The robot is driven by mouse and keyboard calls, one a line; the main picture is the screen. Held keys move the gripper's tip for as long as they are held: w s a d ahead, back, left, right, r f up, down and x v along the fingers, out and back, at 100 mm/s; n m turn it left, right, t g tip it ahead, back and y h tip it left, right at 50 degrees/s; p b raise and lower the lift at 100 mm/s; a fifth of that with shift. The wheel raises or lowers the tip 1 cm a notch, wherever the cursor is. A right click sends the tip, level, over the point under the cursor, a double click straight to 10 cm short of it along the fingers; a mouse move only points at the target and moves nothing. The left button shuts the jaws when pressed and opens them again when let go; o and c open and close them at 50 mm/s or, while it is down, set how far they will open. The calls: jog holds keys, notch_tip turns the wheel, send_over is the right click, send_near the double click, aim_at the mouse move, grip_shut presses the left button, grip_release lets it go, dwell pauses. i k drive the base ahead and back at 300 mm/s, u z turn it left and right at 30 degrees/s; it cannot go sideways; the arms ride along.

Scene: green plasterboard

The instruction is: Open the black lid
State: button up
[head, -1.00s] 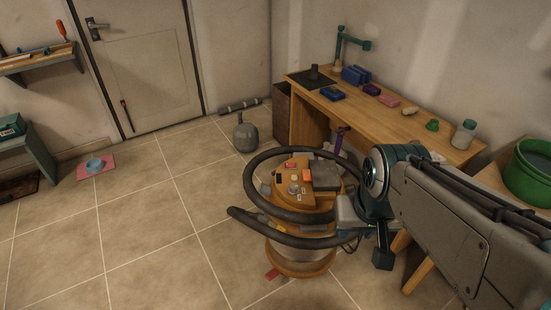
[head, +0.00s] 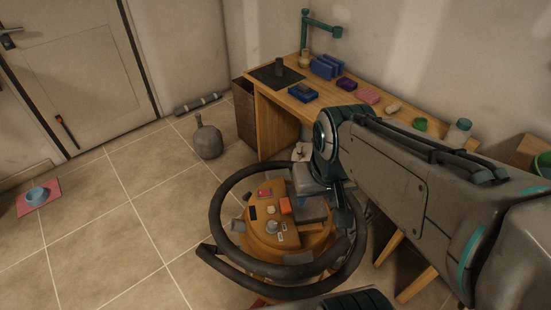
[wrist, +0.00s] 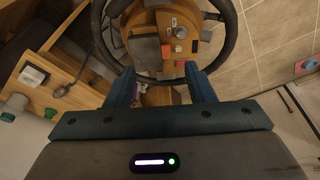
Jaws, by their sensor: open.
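An orange drum-like vacuum (head: 262,243) stands on the floor with a black hose (head: 216,205) looped around its top. A dark grey flap or block (head: 313,209) sits on its top, right of small red and orange parts. It also shows in the wrist view (wrist: 147,49). I cannot tell for certain that this is the black lid; it looks closed down. My gripper (wrist: 160,72) is open and empty, with its two blue fingers pointing at the vacuum's top. Vacuum and dark block show between and beyond the fingertips. In the head view my arm hides part of the vacuum's right side.
A wooden desk (head: 272,108) stands behind, with a dark mat (head: 265,81), blue boxes (head: 327,67) and other small items. A grey jug (head: 208,141) stands on the tiles. Floor to the left is open, apart from a pink mat (head: 45,205) with a blue bowl.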

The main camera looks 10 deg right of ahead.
aim_at(315, 211)
jog(key=u, duration=0.8)
jog(key=k, duration=1.05)
jog(key=u, duration=1.4)
jog(key=i, duration=1.05)
jog(key=z, duration=1.2)
jog(key=i, duration=0.65)
jog(key=z, duration=0.75)
